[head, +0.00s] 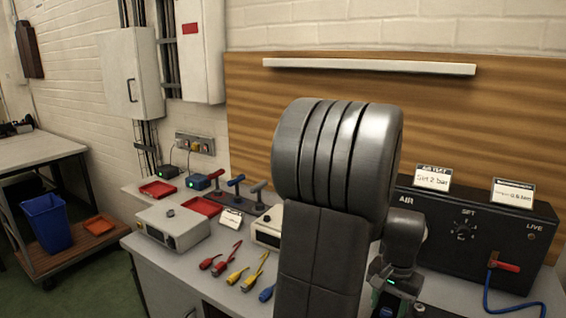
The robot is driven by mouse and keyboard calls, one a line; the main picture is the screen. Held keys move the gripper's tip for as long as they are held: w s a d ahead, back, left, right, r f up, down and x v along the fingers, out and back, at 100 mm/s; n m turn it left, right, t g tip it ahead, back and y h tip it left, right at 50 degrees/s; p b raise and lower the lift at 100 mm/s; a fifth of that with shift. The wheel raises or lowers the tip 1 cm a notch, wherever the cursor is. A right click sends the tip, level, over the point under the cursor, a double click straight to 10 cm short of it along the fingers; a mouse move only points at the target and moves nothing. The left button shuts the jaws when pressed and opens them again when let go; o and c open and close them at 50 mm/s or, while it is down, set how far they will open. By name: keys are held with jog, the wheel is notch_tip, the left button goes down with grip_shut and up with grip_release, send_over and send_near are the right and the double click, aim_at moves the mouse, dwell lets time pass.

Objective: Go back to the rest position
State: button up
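My own arm fills the middle of the head view, its large grey joint and dark link standing in front of the bench. Behind it to the right, a smaller wrist part of my arm leads down to a dark piece with a green light (392,285), which looks like the end of my arm. The fingers cannot be made out at the bottom edge, so I cannot tell whether my gripper is open, shut or holding something. The black AIR box (460,226) stands on the bench to the right, with a red-handled valve (505,266) and a blue hose (487,290).
The bench (190,262) holds a grey box (172,227), red trays (202,206), a tool rack (240,203) and several coloured hand tools (237,275). A cart with a blue bin (46,222) stands at the left. Green floor (90,290) is clear between cart and bench.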

jog(key=n+b, duration=0.1)
jog(key=n, duration=0.5)
jog(key=shift+n, duration=0.3)
jog(key=shift+r, duration=0.1)
dwell(0.3)
